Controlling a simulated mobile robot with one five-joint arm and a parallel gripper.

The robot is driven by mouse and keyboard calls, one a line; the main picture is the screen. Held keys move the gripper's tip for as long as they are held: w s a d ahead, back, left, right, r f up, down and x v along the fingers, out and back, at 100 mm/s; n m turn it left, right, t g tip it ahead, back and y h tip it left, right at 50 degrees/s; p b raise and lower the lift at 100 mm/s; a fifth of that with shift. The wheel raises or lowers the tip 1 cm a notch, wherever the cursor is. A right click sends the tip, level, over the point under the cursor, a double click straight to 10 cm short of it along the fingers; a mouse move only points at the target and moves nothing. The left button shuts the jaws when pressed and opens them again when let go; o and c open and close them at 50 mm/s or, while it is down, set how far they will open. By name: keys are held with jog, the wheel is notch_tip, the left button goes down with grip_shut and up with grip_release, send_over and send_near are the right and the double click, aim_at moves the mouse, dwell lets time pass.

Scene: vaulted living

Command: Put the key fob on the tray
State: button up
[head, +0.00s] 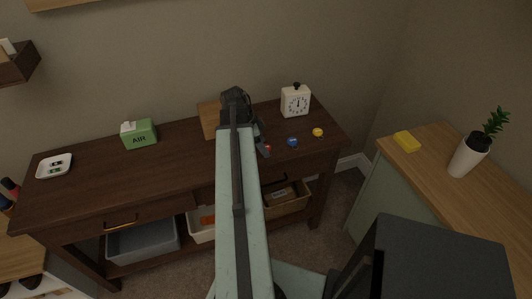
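A small white tray (41,173) lies at the left end of the dark wooden desk, with small dark and greenish items on it. My gripper (262,145) is over the right half of the desk, largely hidden behind my own arm. I cannot tell whether it is open or shut. A small red thing (268,148) shows at its tip, too small to make out. A small blue object (293,142) and a small yellow-orange object (318,132) lie just right of the gripper. I cannot tell which small thing is the key fob.
On the desk (185,160) stand a green tissue box (140,135), a white clock (295,102) and a wooden board (209,120) partly behind my arm. Bins sit below. A side counter at right holds a yellow block (407,142) and a potted plant (468,158). The desk's left-middle is clear.

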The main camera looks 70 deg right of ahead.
grip_shut()
jog(key=shift+r, duration=0.15)
notch_tip(320, 180, up, 10)
jog(key=p, duration=1)
